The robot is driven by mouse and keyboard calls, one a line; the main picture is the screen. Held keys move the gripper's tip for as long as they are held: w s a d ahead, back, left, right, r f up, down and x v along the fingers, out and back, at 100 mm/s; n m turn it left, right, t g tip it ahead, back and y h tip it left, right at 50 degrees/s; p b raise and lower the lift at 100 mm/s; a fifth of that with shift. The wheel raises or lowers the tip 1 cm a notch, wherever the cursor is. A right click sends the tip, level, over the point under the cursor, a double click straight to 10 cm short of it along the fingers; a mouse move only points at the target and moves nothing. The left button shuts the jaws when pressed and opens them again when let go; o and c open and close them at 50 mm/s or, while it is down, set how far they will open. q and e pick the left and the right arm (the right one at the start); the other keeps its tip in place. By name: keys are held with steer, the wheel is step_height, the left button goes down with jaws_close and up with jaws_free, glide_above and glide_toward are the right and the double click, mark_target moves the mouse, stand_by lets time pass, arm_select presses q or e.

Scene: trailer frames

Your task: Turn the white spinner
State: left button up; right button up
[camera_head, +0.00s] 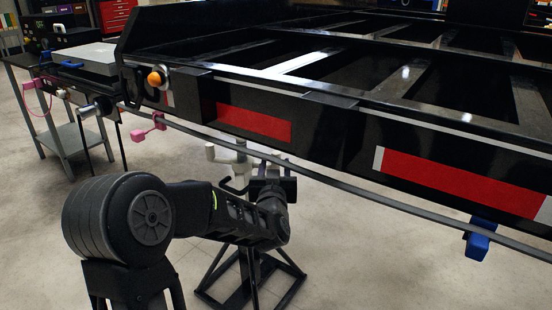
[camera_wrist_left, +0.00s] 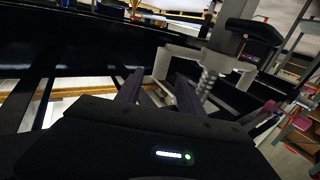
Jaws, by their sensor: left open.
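The white spinner (camera_head: 240,165) has several upright white prongs and stands on a black floor stand (camera_head: 250,280), below the trailer's edge. My left gripper (camera_head: 272,186) is beside its right side in the head view, partly covering it. In the left wrist view the two dark fingers of my left gripper (camera_wrist_left: 158,88) are apart. A white prong of the spinner (camera_wrist_left: 163,62) shows at the fingertips, roughly between them; I cannot tell whether they touch. A ribbed grey post (camera_wrist_left: 205,82) is just right of the fingers. My right gripper is not in view.
The black trailer frame (camera_head: 330,130) with red reflective strips spans the scene above the spinner. A grey bar (camera_head: 340,184) runs along its near side, with a blue clamp (camera_head: 478,240) and a pink clamp (camera_head: 148,127). A work cart (camera_head: 70,135) stands at left.

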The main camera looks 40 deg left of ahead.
mark_target(276, 158)
arm_select(q)
steer(key=b+x, duration=0.1)
steer(key=x, duration=0.4)
steer(key=shift+w+a, duration=0.2)
steer(key=shift+w, duration=0.05)
steer(key=shift+c, duration=0.6)
jaws_close()
stand_by(0.6)
